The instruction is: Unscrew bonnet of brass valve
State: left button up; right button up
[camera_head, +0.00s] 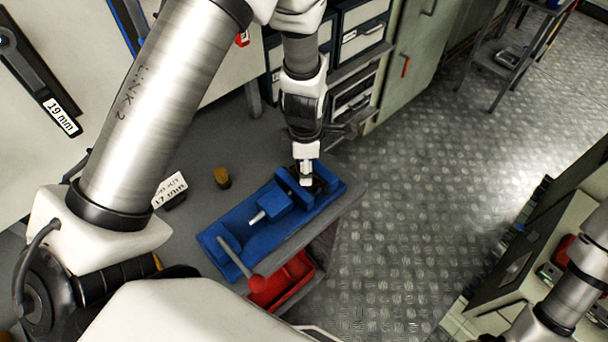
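A blue vise (265,228) is on the grey workbench. My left gripper (305,182) points down at the vise's far jaw end. Its tip is small and partly hidden, so I cannot tell whether the fingers are open or shut. A dark shape (319,185) sits at the jaws beside the tip; I cannot make out whether it is a valve. A small brownish, brass-coloured piece (222,178) stands on the bench left of the vise, apart from the gripper. My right arm shows at the lower right; its gripper is outside the view.
A 17 mm label block (170,189) is on the bench left of the brass-coloured piece. A tool with a 19 mm label (61,117) hangs at the upper left. A red drawer (283,283) is below the bench edge. Drawers (362,38) stand behind; open metal floor (420,190) is to the right.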

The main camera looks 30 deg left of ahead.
pick_arm(q)
jog(key=m, duration=0.4)
jog(key=shift+m, duration=0.3)
jog(key=m, duration=1.8)
jog(key=shift+m, duration=0.3)
jog(key=c, duration=0.9)
jog(key=n, duration=0.7)
jog(key=shift+n, duration=0.3)
jog(key=n, duration=0.6)
jog(key=shift+n, duration=0.4)
jog(key=shift+r+p, duration=1.25)
